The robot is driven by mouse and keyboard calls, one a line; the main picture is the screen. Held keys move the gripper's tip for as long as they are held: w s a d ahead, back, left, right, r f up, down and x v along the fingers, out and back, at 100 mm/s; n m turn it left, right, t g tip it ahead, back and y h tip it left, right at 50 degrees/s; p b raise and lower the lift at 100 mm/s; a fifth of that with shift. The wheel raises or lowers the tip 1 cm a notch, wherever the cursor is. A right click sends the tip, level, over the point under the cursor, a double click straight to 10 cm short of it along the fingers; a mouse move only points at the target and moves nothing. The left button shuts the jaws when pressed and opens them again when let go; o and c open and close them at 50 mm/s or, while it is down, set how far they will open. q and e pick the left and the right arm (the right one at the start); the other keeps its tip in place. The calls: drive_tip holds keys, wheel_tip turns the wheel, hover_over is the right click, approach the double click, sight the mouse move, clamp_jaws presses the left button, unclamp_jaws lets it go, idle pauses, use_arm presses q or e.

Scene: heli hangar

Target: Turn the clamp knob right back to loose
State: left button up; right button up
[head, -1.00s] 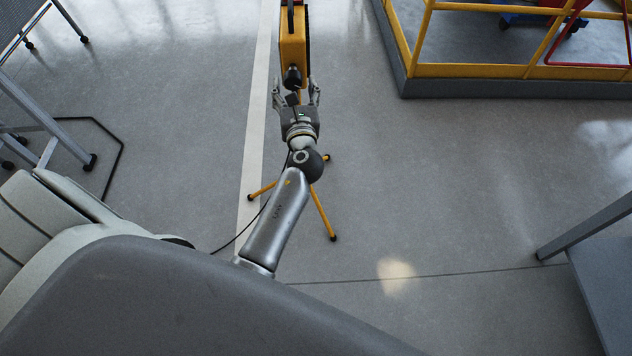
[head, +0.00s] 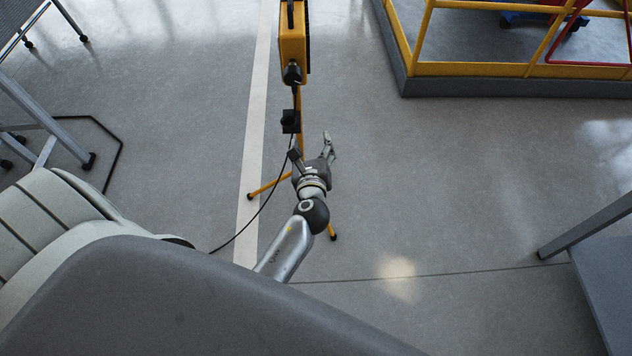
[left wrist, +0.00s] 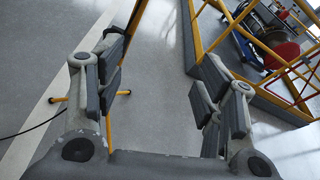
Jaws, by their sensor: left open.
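A yellow work lamp (head: 293,42) stands on a yellow tripod stand (head: 262,189) in the head view. A black knob-like part (head: 292,75) is at the lamp's lower end, and a black block-like part (head: 291,121) is on the pole below. I cannot tell which is the clamp knob or how it is turned. My left gripper (head: 311,148) is open and empty, apart from both parts, below and slightly right of the lower one. The left wrist view shows its spread fingers (left wrist: 160,78), with the yellow pole (left wrist: 135,22) beyond the left finger. My right gripper is out of view.
A black cable (head: 250,222) runs from the stand across the floor to the left. A yellow-railed platform (head: 500,88) is at the upper right, and a grey table-like thing (head: 606,265) at the right edge. Open floor lies between.

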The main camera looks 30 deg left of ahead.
use_arm(q)
drive_tip(key=s+d+f+n+g+h, duration=0.1)
drive_tip(key=s+d+f+n+h, duration=0.1)
drive_tip(key=f, duration=0.8)
drive_tip(key=s+d+f+n+g+h, duration=0.2)
drive_tip(key=s+f, duration=0.3)
drive_tip(key=f, duration=0.4)
drive_tip(key=shift+d+f+n+g+b, duration=0.3)
drive_tip(key=shift+d+f+n+b, duration=0.15)
drive_tip(key=shift+n, duration=0.45)
drive_tip(key=s+d+f+n+g+h, duration=0.2)
drive_tip(key=s+f+n+g, duration=0.2)
drive_tip(key=s+f+n, duration=0.8)
drive_tip(key=s+a+f+n+g, duration=0.1)
drive_tip(key=s+f+n, duration=0.1)
drive_tip(key=s, duration=0.6)
drive_tip(key=s+a+f+n+g+h, duration=0.1)
drive_tip(key=s+f+n+g, duration=0.1)
drive_tip(key=s+f, duration=0.3)
drive_tip(key=s+f+n+g, duration=0.1)
drive_tip(key=s+f, duration=0.3)
drive_tip(key=s, duration=0.8)
drive_tip(key=shift+a+f+n+g, duration=0.2)
drive_tip(key=shift+a+n+g, duration=0.15)
drive_tip(key=shift+n, duration=0.55)
